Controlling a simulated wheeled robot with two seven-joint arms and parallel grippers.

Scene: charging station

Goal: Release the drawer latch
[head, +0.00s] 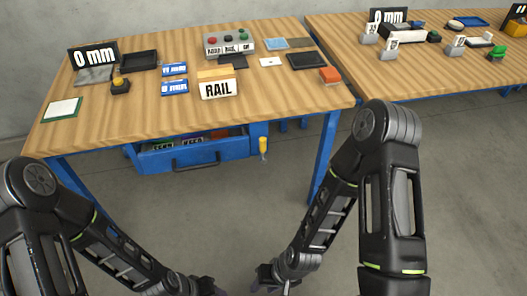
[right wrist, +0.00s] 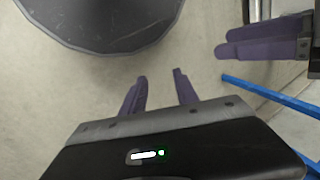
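A blue drawer (head: 232,150) with a dark bar handle (head: 196,162) hangs under the left table. Its top shows a little in front of the table edge, with small items inside. A yellow latch piece (head: 263,147) sits just right of the drawer front. My right gripper (head: 262,284) is low at the bottom of the head view, well below and apart from the latch. In the right wrist view its purple fingers (right wrist: 159,90) are spread, with nothing between them. My left gripper (right wrist: 238,42) shows at the right of that view; its finger gap is unclear.
The left table (head: 130,110) carries a RAIL block (head: 216,88), a button box (head: 229,44), blue cards, trays and a 0 mm sign (head: 94,55). A blue table leg (head: 324,160) stands right of the latch. A second table (head: 440,75) is at right. Floor is clear before the drawer.

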